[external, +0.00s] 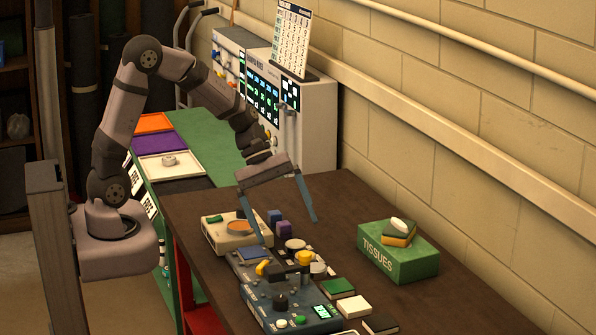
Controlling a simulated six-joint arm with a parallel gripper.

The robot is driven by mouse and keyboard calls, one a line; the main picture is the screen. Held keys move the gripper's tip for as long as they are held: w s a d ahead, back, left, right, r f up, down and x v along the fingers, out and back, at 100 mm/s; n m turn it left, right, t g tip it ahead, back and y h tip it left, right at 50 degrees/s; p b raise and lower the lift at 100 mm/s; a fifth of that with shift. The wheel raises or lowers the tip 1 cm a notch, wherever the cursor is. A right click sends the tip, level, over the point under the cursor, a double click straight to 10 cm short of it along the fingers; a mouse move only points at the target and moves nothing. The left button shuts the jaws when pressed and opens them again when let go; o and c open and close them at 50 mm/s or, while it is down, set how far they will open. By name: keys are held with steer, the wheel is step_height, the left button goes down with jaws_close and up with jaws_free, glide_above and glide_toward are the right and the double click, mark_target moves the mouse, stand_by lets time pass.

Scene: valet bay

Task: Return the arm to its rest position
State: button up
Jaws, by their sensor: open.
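My gripper (287,228) is in the external view, at the end of the arm that reaches from the left over the brown table (430,300). Its two long blue-grey fingers are spread wide and point down. Nothing shows held between them. The fingertips hang over or beside the cream box with an orange disc (238,227) and the small blue and purple blocks (284,228). I cannot tell whether the fingers touch anything. The arm is bent, with its elbow high at the upper left.
A blue control box (290,307) with knobs stands at the front. Green, white and dark pads (353,307) lie beside it. A green tissue box (398,258) carries a sponge and a white piece. Coloured trays (160,143) and a white machine (310,130) stand behind. The table's right front is clear.

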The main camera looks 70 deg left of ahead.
steer(key=s+a+r+m+g+y+p, duration=0.1)
steer(key=s+a+r+m+y+p, duration=0.25)
steer(key=s+m, duration=0.4)
steer(key=s+a+r+m+g+y+p, duration=0.1)
steer(key=s+a+r+m+y+p, duration=0.2)
steer(key=s+m, duration=0.5)
step_height(320, 180, down, 6)
steer(key=s+n+b, duration=0.1)
steer(key=b, duration=0.3)
steer(key=shift+s+a+f, duration=0.15)
steer(key=shift+a, duration=0.3)
